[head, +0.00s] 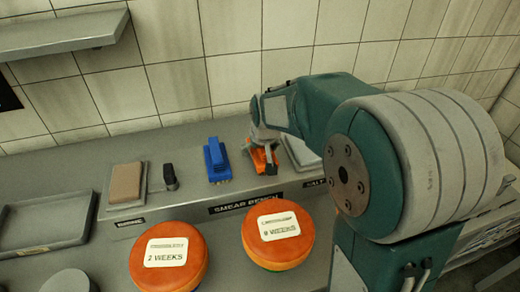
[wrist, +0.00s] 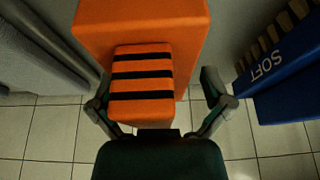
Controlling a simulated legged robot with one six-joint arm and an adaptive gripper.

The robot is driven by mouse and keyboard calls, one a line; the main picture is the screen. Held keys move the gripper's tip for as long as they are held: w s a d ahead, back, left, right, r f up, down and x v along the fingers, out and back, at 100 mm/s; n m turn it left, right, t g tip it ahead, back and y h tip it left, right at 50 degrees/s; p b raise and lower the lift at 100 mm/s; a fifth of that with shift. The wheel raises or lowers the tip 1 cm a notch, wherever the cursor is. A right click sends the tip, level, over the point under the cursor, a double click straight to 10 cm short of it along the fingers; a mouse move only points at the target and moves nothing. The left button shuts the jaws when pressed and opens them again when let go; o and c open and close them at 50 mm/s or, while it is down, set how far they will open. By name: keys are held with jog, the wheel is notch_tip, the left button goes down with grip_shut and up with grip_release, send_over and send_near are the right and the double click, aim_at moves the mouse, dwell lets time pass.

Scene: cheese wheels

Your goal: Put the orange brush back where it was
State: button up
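The orange brush (head: 260,161) stands on the raised grey bench shelf, right of the blue brush (head: 217,158). In the wrist view the orange brush (wrist: 185,30) shows a wide block and a narrower grip with black stripes. My gripper (head: 262,143) is over it, partly hiding it in the head view. In the wrist view my gripper (wrist: 155,90) has its fingers apart on either side of the striped grip. A clear gap shows on the right; the left finger is closer, and contact cannot be told. The blue brush (wrist: 285,75) bears the word SOFT.
Two orange cheese wheels, 2 WEEKS (head: 168,275) and one other (head: 279,250), sit in front. A brown block (head: 126,182) on a grey holder and a dark small item (head: 170,177) stand left. A grey tray (head: 45,222) lies far left. A tiled wall (head: 170,85) is behind.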

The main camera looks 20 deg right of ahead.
jog(key=shift+d+r, duration=0.15)
jog(key=shift+d, duration=0.1)
jog(key=shift+s+d+r, duration=0.1)
jog(key=shift+r, duration=0.25)
jog(key=v, duration=1)
jog(key=shift+s+r, duration=0.15)
jog(key=shift+s, duration=0.05)
jog(key=shift+s+r, duration=0.45)
jog(key=shift+t, duration=0.6)
jog(key=s+f, duration=0.1)
jog(key=s, duration=1.2)
jog(key=s+f, duration=0.1)
jog(key=s, duration=0.6)
jog(key=shift+s+a+f, duration=0.2)
jog(key=shift+s+f, duration=0.05)
jog(key=shift+f, duration=0.15)
